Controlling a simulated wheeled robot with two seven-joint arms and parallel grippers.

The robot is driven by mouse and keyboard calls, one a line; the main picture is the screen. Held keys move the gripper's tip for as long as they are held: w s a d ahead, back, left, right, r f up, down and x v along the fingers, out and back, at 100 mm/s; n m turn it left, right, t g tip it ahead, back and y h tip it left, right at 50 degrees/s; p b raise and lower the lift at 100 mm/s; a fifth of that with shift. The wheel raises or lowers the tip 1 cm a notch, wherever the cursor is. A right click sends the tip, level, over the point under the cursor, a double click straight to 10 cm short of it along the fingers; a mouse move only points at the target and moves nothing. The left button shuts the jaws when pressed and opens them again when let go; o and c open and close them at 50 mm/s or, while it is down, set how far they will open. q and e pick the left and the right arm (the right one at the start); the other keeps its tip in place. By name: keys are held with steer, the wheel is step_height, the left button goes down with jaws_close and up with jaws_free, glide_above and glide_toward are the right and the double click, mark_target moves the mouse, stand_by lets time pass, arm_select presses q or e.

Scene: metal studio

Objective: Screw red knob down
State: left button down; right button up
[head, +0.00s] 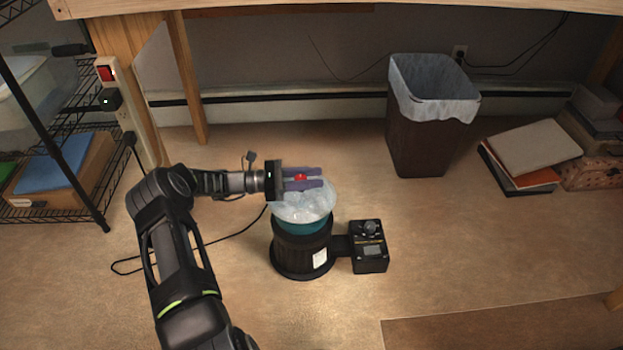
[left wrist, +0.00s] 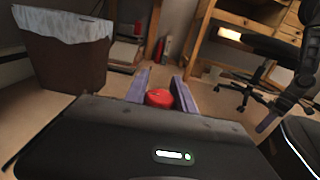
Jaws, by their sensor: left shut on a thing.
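The red knob (head: 300,178) sits on top of a pale translucent lid (head: 305,207) on a teal and black round machine (head: 302,250). My left gripper (head: 303,179) reaches in from the left, with its purple fingers on either side of the knob, shut on it. In the left wrist view the red knob (left wrist: 159,98) shows between the two purple fingers (left wrist: 160,88). The fingers hide part of the knob's sides. My right gripper is not in view in the head view.
A black control box (head: 369,247) is joined to the machine's right side. A dark bin (head: 425,140) with a pale liner stands behind on the right, beside books (head: 530,155). A wire shelf (head: 60,150) stands at the left. The floor at front right is largely clear.

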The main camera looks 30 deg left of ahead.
arm_select(q)
steer(key=c, duration=1)
jaws_free()
steer(key=shift+s+a, duration=0.3)
steer(key=shift+a, duration=0.15)
steer(key=v, duration=0.4)
steer(key=shift+s+a+p, duration=0.25)
steer(key=shift+p, duration=0.05)
steer(key=shift+v, duration=1)
